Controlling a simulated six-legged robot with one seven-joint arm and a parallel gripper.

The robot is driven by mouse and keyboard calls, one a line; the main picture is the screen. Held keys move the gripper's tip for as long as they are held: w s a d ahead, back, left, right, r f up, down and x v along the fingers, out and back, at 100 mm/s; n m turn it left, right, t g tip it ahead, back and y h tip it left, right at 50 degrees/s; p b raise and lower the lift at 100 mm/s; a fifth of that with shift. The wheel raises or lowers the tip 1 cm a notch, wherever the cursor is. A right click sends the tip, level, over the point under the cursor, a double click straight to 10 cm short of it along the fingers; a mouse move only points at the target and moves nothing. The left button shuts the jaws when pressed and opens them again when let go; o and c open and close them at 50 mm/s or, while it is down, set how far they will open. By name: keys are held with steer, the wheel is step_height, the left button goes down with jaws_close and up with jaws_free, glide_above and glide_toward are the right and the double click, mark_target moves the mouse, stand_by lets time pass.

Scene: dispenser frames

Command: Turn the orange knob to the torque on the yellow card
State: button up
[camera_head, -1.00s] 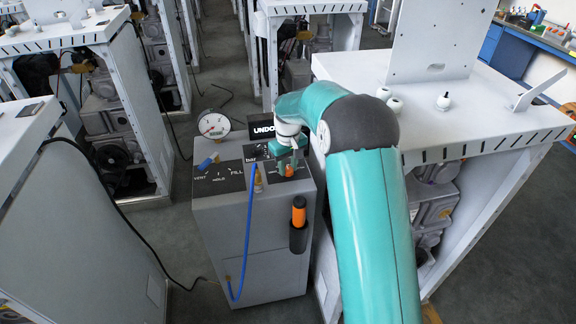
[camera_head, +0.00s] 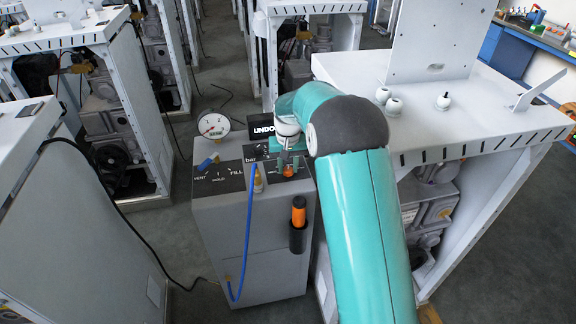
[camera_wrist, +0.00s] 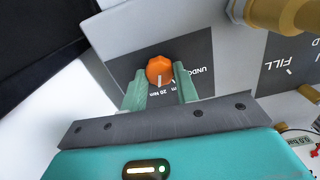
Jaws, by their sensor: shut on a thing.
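The orange knob (camera_head: 288,172) is on the dark top panel of the grey cabinet, and it also shows in the wrist view (camera_wrist: 160,68). My gripper (camera_wrist: 161,76) has its two green fingers on either side of the knob, shut on it. In the head view my gripper (camera_head: 290,160) reaches down over the knob and partly hides it. In the wrist view a pale mark on the knob points at the print near "20 Nm". Other markings are hidden by the fingers or too small to read. I cannot make out a yellow card in either view.
The grey cabinet (camera_head: 250,232) also carries a round gauge (camera_head: 214,126), a blue hose (camera_head: 247,225) and an orange-handled tool in a black holder (camera_head: 298,213). A brass fitting (camera_wrist: 270,12) is close by in the wrist view. White benches stand on both sides.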

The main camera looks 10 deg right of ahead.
mark_target(288, 169)
steer(key=shift+f, duration=0.1)
steer(key=o, duration=1)
step_height(288, 169, up, 14)
